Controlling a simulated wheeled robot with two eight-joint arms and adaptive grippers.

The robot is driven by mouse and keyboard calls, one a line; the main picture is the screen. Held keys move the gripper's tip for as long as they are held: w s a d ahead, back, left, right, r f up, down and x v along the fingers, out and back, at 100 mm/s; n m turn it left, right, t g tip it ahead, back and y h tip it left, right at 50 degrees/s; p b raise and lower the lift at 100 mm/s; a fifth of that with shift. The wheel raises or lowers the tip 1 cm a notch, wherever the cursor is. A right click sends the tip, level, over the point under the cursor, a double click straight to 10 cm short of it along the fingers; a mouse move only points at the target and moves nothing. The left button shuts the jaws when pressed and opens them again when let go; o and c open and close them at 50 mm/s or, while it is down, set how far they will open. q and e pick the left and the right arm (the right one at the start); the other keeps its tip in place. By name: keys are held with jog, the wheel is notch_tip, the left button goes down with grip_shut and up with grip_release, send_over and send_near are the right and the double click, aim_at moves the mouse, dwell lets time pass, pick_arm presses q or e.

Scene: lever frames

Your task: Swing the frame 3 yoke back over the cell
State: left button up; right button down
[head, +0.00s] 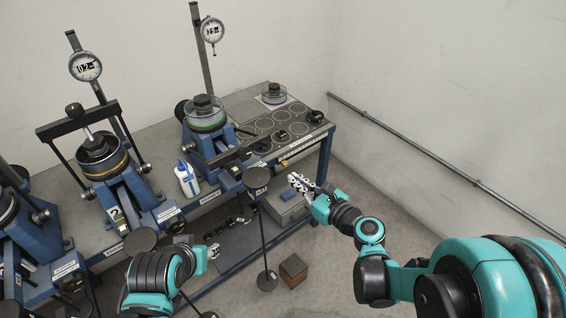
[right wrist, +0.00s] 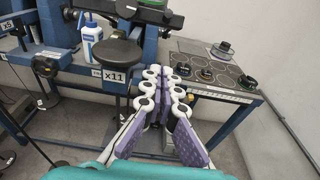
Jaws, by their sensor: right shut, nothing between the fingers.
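The right-hand lever frame (head: 205,128), which I take for frame 3, carries a clear-walled cell (head: 204,114) with a black cap. A dark crossbar (head: 238,152), apparently its yoke, lies low in front of the cell, not over it. In the right wrist view a dark bar (right wrist: 135,12) shows at the top edge. My right gripper (head: 299,183) is shut and empty, right of the frame and below the bench edge. Its fingertips (right wrist: 170,76) meet in the wrist view. My left gripper (head: 210,252) is low in front of the bench; its fingers are unclear.
A round black weight pan (head: 257,179) on a rod stands left of my right gripper, by an x11 label (right wrist: 115,77). A white bottle (head: 187,180) stands on the bench. The middle frame's yoke (head: 78,120) is upright over its cell. A brown block (head: 293,268) sits on the floor.

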jog(key=w+a+r+b, duration=0.2)
jog(key=w+a, duration=0.4)
jog(key=w, duration=0.2)
jog(key=shift+w+a+r, duration=0.15)
jog(key=shift+w+a, duration=0.1)
